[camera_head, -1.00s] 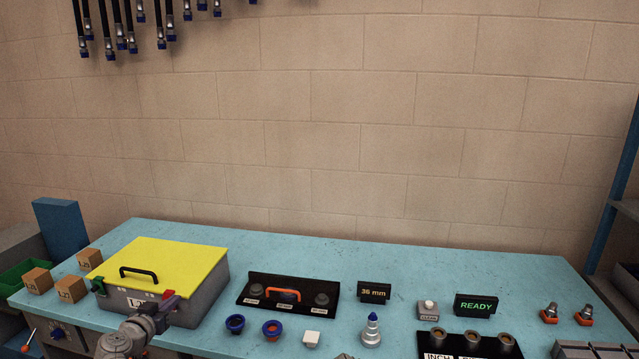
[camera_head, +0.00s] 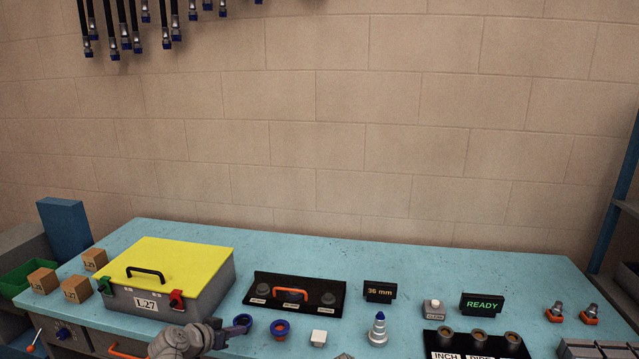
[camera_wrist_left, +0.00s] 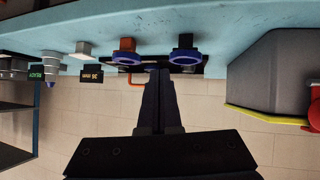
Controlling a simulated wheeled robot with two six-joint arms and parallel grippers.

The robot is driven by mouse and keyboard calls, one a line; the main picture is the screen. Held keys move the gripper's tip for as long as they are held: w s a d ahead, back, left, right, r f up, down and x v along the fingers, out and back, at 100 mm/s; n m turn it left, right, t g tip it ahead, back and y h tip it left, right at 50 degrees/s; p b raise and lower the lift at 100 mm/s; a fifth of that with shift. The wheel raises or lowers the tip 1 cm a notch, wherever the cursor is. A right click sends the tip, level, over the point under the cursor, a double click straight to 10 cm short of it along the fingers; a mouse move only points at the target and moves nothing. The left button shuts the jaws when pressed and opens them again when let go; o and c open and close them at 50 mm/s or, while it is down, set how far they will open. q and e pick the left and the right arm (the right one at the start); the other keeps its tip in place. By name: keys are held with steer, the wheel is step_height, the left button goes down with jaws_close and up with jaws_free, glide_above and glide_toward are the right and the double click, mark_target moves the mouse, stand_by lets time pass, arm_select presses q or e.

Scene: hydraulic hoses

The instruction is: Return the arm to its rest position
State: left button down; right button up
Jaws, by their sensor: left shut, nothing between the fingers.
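My left gripper (camera_head: 246,321) shows at the bottom of the head view, right of the grey box (camera_head: 205,294) with the yellow lid (camera_head: 185,262). It is near the left blue ring-shaped part (camera_head: 249,327) and overlaps it in the picture; I cannot tell whether they touch. In the left wrist view the fingers (camera_wrist_left: 160,72) are together with nothing between them. The lid is closed, and the label on the box front reads L.27. My right gripper is not in view.
A second ring part (camera_head: 280,329), a white block (camera_head: 318,338) and a stepped cone (camera_head: 378,329) stand along the blue bench (camera_head: 420,262). A black plate (camera_head: 332,304) with an orange handle lies behind them. Small cartons (camera_head: 76,290) stand at the left. Hoses hang above.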

arm_select(q)
steer(key=s+d+f+m+g, duration=0.1)
steer(key=s+d+f+g, duration=0.4)
steer(key=d, duration=0.5)
steer(key=s+d+f+g+y, duration=0.2)
steer(key=s+y, duration=0.1)
steer(key=s, duration=0.5)
steer(key=s+d+f+g+y, duration=0.2)
steer(key=s+d+g+y, duration=0.1)
steer(key=s, duration=0.5)
steer(key=shift+s+f+n, duration=0.3)
steer(key=shift+s+n, duration=0.05)
steer(key=shift+n, duration=0.05)
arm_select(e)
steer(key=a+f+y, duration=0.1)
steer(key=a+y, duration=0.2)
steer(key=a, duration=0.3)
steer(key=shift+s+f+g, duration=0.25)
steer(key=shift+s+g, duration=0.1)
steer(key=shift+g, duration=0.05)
arm_select(q)
steer(key=shift+d, duration=0.1)
